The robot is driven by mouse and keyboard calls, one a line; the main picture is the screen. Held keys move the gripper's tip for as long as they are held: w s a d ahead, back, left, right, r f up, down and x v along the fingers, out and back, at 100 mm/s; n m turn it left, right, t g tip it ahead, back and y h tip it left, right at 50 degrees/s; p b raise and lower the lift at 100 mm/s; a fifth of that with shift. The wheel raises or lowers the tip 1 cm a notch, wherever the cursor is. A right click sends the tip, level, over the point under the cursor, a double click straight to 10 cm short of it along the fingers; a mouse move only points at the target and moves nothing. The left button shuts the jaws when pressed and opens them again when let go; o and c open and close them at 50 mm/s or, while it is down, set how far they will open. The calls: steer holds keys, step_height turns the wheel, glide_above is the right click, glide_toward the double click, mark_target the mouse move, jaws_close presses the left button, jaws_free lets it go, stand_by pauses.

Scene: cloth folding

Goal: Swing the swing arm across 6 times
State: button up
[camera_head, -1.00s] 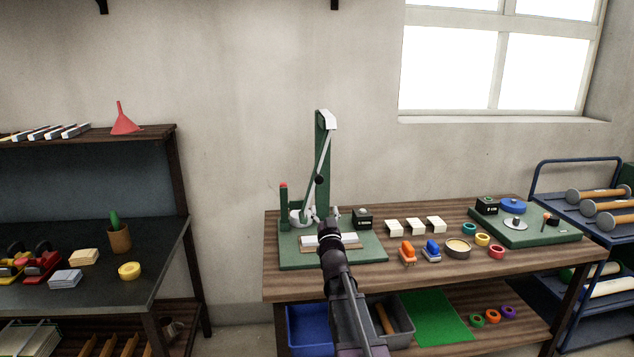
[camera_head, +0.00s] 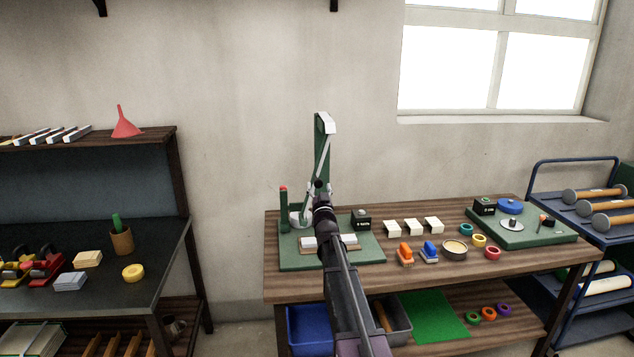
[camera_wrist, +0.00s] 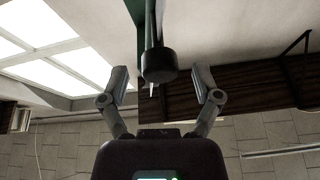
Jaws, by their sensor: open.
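The swing arm (camera_head: 323,158) is a thin pale rod hanging at a slant from the top of a tall green post (camera_head: 321,128) on a green base (camera_head: 292,261). Its dark round knob also shows large in the wrist view (camera_wrist: 158,65), centred sideways between the fingertips. My gripper (camera_wrist: 162,80) is open, with one finger on each side of the knob and visible gaps to both. In the head view, my gripper (camera_head: 322,196) reaches up in front of the rod's lower part and hides some of it. I cannot tell whether the knob lies fully between the fingers.
A short green post with a red top (camera_head: 283,205) stands left of the swing arm. White blocks (camera_head: 344,240) lie on the base.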

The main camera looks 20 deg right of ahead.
steer(key=shift+w+d+r, duration=0.15)
steer(key=shift+w+r, duration=0.15)
steer(key=shift+w, duration=0.35)
jaws_close()
